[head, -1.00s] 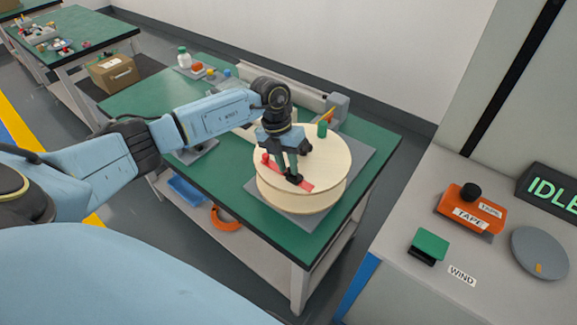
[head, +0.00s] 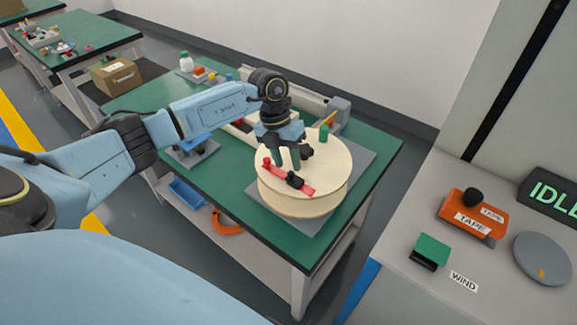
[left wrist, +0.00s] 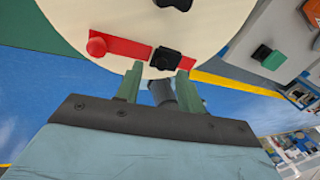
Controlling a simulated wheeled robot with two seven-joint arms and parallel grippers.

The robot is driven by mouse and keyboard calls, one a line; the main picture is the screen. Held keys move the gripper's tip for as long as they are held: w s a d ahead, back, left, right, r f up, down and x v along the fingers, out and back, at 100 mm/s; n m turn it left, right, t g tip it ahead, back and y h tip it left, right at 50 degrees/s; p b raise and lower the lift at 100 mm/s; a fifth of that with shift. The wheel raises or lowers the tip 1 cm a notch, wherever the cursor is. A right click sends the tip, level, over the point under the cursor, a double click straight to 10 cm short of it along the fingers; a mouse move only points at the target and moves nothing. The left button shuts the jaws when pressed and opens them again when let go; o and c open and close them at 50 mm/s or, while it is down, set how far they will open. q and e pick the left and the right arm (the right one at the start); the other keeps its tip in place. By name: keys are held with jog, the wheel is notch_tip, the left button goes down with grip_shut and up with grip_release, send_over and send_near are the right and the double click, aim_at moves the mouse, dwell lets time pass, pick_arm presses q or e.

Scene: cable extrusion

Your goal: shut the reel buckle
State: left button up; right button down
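The wooden reel (head: 325,185) lies flat on a grey plate on the green table. A red strap (head: 305,190) with a red knob (head: 267,163) lies across its top. The black buckle block (head: 294,180) sits on the strap; I cannot tell whether it is latched. In the left wrist view the buckle (left wrist: 166,58) lies on the strap (left wrist: 128,48), just beyond my fingertips. My right gripper is not in view.
A grey console at right holds an orange tape box (head: 470,213), a green button (head: 432,247) and an IDLE display (head: 548,195).

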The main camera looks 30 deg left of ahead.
pick_arm(q)
jog(key=v, duration=1)
jog(key=shift+r, duration=0.3)
